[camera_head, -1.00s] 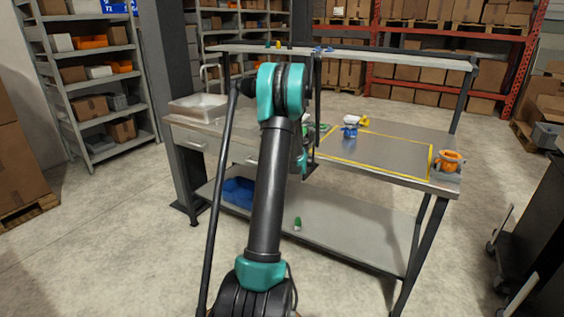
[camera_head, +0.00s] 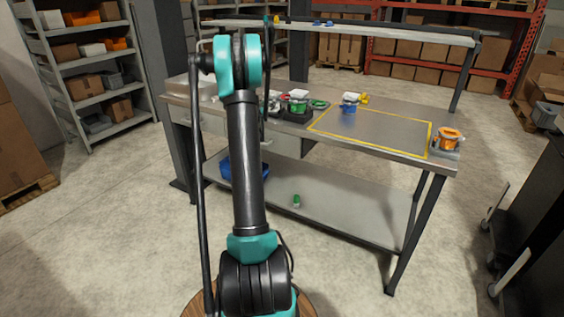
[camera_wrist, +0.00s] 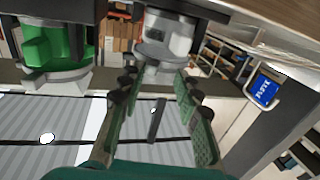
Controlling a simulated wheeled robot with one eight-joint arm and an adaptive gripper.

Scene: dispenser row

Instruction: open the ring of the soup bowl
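Which piece is the soup bowl is unclear. In the wrist view a grey-white container (camera_wrist: 168,38) stands just beyond my gripper (camera_wrist: 157,82), whose two fingers are apart with nothing held; contact cannot be judged. A green container (camera_wrist: 55,45) in a grey holder is left of it. In the head view a green container with a white top (camera_head: 298,103) stands on the bench, with a whitish one (camera_head: 273,100) beside it, partly behind my arm. A blue container with a white top (camera_head: 350,103) and an orange one (camera_head: 447,139) stand farther right. My gripper is hidden there.
The bench top (camera_head: 385,132) has a yellow-outlined clear area. A small yellow object (camera_head: 364,98) sits by the blue container. An upper shelf (camera_head: 345,32) spans the bench. A small green item (camera_head: 296,201) lies on the lower shelf (camera_head: 340,213), with a blue bin (camera_head: 240,168) left.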

